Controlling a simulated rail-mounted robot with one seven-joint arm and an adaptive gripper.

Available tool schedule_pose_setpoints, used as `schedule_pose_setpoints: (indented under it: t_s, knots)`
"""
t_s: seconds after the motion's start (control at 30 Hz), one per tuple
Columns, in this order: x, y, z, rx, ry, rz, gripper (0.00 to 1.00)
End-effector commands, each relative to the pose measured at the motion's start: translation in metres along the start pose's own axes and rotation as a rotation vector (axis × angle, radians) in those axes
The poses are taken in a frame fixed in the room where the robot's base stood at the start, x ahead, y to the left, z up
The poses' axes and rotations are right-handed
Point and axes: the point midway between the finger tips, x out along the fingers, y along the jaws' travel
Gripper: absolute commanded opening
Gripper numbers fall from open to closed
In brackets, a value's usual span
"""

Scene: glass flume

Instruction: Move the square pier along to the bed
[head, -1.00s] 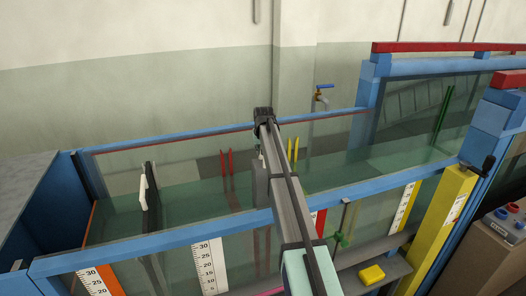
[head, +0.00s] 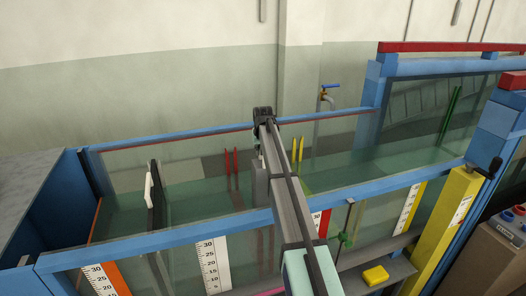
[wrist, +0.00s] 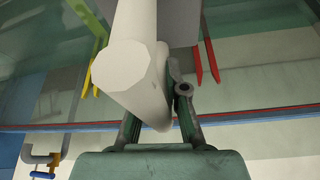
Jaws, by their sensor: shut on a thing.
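The square pier (head: 261,184) is a grey block hanging upright under the end of my arm, inside the glass flume (head: 150,236). In the head view it is between a red pair of strips (head: 231,166) and a yellow pair (head: 298,150). In the wrist view my gripper (wrist: 158,118) is shut on the pier's pale rod-like top part, with the grey block (wrist: 180,12) beyond it. The red strip (wrist: 207,52) and yellow strip (wrist: 95,50) stand on either side of the block. The pier's lower end and the bed are not clearly seen.
The flume's blue near rail (head: 200,234) and far rail (head: 180,134) bound the opening. A dark upright plate with a white part (head: 149,190) stands to the left.

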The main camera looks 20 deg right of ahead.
Motion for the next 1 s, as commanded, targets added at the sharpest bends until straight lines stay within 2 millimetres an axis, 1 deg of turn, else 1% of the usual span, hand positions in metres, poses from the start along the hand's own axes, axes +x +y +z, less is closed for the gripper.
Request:
schedule_pose_setpoints:
  t_s: [0.07,1.0]
  knots:
    - [-0.002,-0.004,0.000,0.000,0.003,0.000,0.00]
    - [-0.005,-0.045,0.007,-0.001,0.003,0.000,0.00]
